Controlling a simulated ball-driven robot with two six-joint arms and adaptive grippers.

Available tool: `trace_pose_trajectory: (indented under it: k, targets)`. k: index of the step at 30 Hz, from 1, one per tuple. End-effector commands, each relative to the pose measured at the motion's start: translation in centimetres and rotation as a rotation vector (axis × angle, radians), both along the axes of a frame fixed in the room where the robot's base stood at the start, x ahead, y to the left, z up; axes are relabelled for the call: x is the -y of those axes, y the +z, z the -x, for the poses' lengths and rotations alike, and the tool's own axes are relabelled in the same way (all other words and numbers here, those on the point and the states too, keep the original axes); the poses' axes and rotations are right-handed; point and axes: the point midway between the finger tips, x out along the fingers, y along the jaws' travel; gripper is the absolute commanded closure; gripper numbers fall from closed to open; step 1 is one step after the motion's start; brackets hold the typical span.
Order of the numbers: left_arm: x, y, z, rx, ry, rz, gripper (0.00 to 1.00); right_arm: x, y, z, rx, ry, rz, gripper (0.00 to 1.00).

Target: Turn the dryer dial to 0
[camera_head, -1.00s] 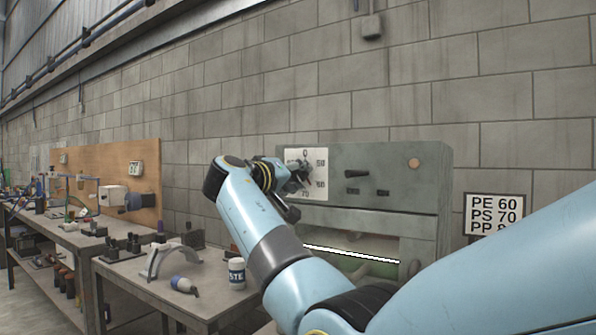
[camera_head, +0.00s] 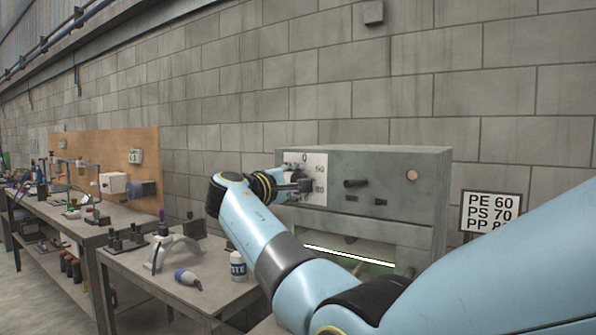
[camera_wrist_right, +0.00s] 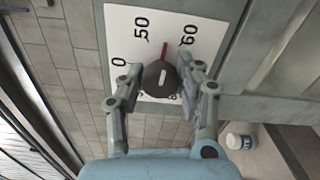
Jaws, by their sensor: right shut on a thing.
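The dryer (camera_head: 400,170) is a grey-green box against the wall, with a white dial plate (camera_head: 318,162) on its front left. In the right wrist view the plate (camera_wrist_right: 120,22) shows 0, 50 and 60; a lower number is partly hidden. The dark round dial (camera_wrist_right: 158,80) has a white line on it. A red mark points between 50 and 60. My right gripper (camera_wrist_right: 160,84) is shut on the dial, one finger on each side. In the head view my right gripper (camera_head: 304,186) reaches the plate from the left and hides much of the dial. My left gripper is not in view.
A black handle (camera_head: 355,184) and small knobs sit right of the plate. A glowing slot (camera_head: 350,256) lies below. A sign (camera_head: 490,212) hangs at right. A bench at left holds a white jar (camera_head: 237,265), a bottle (camera_head: 188,277) and an arched part (camera_head: 178,250).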

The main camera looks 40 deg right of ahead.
Motion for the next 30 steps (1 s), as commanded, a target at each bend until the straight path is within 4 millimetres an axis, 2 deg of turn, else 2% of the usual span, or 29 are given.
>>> trace_pose_trajectory:
  k: [3, 30]
  targets:
    - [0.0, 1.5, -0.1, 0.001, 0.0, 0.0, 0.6, -0.1, 0.3, 0.0, -0.105, 0.004, 0.04, 0.98]
    - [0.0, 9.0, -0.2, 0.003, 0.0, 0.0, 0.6, -0.2, 0.2, -0.1, -0.897, 0.004, 0.367, 0.98]
